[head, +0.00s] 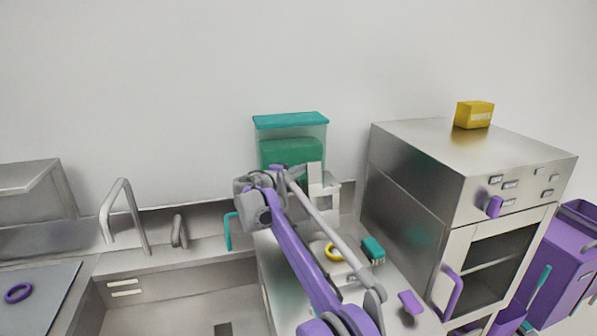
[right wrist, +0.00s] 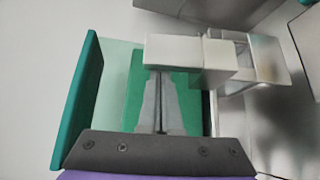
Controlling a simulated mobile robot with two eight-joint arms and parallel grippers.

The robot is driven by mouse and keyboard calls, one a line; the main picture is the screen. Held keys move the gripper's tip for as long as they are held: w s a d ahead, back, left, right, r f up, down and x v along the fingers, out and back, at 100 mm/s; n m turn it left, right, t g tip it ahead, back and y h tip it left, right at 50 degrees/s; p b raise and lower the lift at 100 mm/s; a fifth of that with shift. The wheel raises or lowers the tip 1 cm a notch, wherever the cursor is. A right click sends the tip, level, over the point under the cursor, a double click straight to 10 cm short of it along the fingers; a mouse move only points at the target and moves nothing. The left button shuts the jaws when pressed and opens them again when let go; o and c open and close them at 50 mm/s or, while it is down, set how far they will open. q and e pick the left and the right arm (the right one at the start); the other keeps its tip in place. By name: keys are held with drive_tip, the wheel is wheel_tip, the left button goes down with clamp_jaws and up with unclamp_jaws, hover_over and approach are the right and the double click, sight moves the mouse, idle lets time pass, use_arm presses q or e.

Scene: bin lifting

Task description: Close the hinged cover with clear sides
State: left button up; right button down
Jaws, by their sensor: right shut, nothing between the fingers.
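The cover with clear sides (head: 310,131) stands at the back of the counter against the wall, with a teal top panel (head: 290,120). A green block-like part shows through and below its clear front. In the right wrist view the teal panel (right wrist: 80,100) runs down the left side and the green part (right wrist: 198,105) lies behind my fingers. The hinge is hidden, and I cannot tell how far the cover is open. My right gripper (head: 284,172) is shut and empty in front of the cover; contact is unclear. It also shows in the right wrist view (right wrist: 160,76). My left gripper is out of view.
A white fixture (head: 316,185) stands right beside the cover, close to my fingers. A steel oven (head: 415,180) with a yellow box (head: 474,114) on top is further right. A yellow ring (head: 333,252) and teal brush (head: 373,248) lie on the counter. A sink is left.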

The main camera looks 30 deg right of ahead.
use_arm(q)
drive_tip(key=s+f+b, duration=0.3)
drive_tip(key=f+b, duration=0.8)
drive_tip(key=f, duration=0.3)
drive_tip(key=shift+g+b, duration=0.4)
use_arm(e)
drive_tip(key=s+a+f+m+h, duration=0.2)
drive_tip(key=s+f+m, duration=0.3)
drive_tip(key=s, duration=0.5)
drive_tip(key=s+a+f+m+h, duration=0.3)
drive_tip(key=s+f+m+h, duration=0.2)
drive_tip(key=s+f, duration=0.5)
drive_tip(key=shift+s+m+g, duration=0.3)
drive_tip(key=shift+s+m, duration=0.3)
drive_tip(key=shift+s, duration=0.15)
drive_tip(key=shift+r, duration=0.1)
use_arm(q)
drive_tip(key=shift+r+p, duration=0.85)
use_arm(e)
wheel_tip(320, 180, up, 10)
